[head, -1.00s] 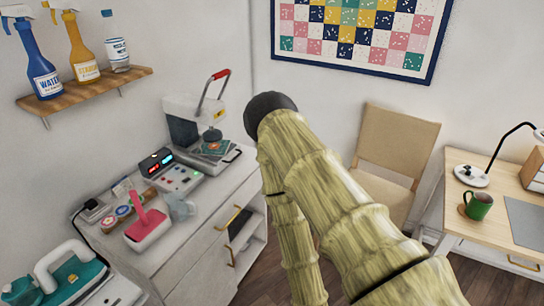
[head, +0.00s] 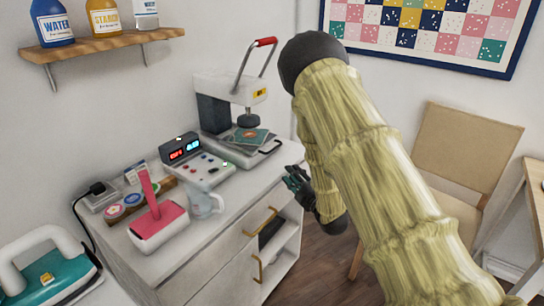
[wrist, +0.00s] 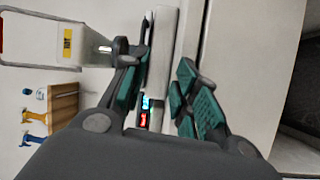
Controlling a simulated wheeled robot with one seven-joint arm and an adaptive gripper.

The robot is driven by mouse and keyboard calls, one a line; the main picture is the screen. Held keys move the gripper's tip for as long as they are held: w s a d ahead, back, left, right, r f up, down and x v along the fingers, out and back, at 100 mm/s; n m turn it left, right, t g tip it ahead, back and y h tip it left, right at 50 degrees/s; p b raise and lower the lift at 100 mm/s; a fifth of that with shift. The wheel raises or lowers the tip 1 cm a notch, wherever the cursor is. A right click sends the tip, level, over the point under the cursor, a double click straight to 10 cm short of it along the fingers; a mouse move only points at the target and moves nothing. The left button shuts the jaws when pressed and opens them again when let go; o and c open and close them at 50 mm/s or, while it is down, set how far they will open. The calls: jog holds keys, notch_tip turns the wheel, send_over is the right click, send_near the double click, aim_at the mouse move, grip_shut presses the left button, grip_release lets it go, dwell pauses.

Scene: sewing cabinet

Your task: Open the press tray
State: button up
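The white press (head: 230,88) with a red-tipped lever stands on the cabinet top, close to the wall. In the wrist view, my gripper's (wrist: 163,82) green-padded fingers are spread with nothing held. The press (wrist: 75,45) is at the left there, its base partly hidden by a finger.
A control box (head: 190,165) with lit displays, a clear cup (head: 205,203) and a pink-handled tool (head: 158,228) stand left of the press. Gold-handled drawers (head: 259,220) are below. A chair (head: 465,160) is behind my arm.

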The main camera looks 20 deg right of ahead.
aim_at(275, 148)
jog(key=shift+n+t+y, duration=0.5)
jog(key=shift+n, duration=0.4)
jog(key=x, duration=0.4)
jog(key=r+x, duration=0.1)
jog(key=x, duration=0.4)
jog(key=r+x, duration=0.1)
jog(key=x, duration=0.3)
jog(key=shift+d+p, duration=0.2)
jog(key=shift+p, duration=0.1)
jog(key=shift+w, duration=0.1)
grip_shut()
